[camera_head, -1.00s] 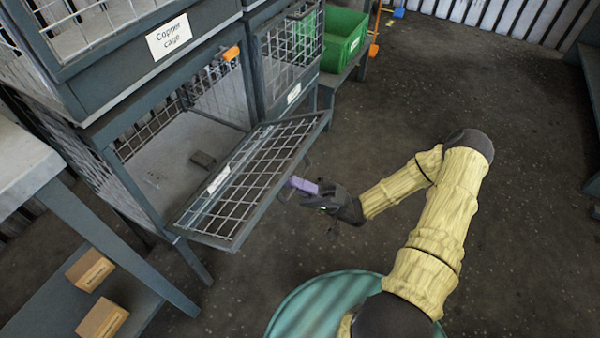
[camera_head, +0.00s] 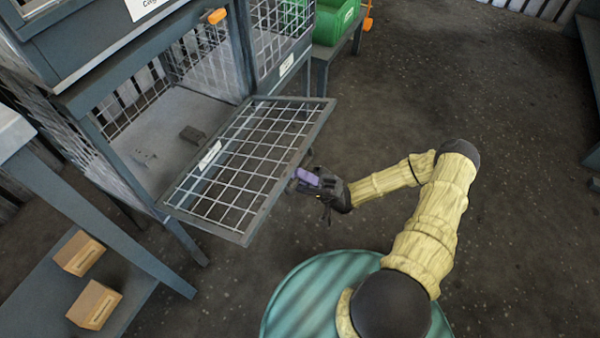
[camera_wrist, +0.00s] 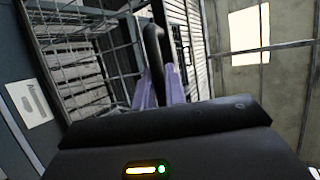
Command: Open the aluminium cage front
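The cage front (camera_head: 218,184) is a grey-framed wire mesh panel with a small white label too small to read. It hangs folded down and outward from the lower edge of the open lower cage (camera_head: 165,165). My gripper (camera_head: 306,178) is at the panel's free edge, on the right. In the wrist view, its purple fingers (camera_wrist: 160,90) lie on both sides of a dark handle (camera_wrist: 154,52) and look closed on it. The fingertips' contact is partly hidden behind the gripper body.
Small dark parts (camera_head: 193,134) lie on the cage floor. A green bin (camera_head: 334,22) stands behind. Floor (camera_head: 400,90) right of the cage is clear.

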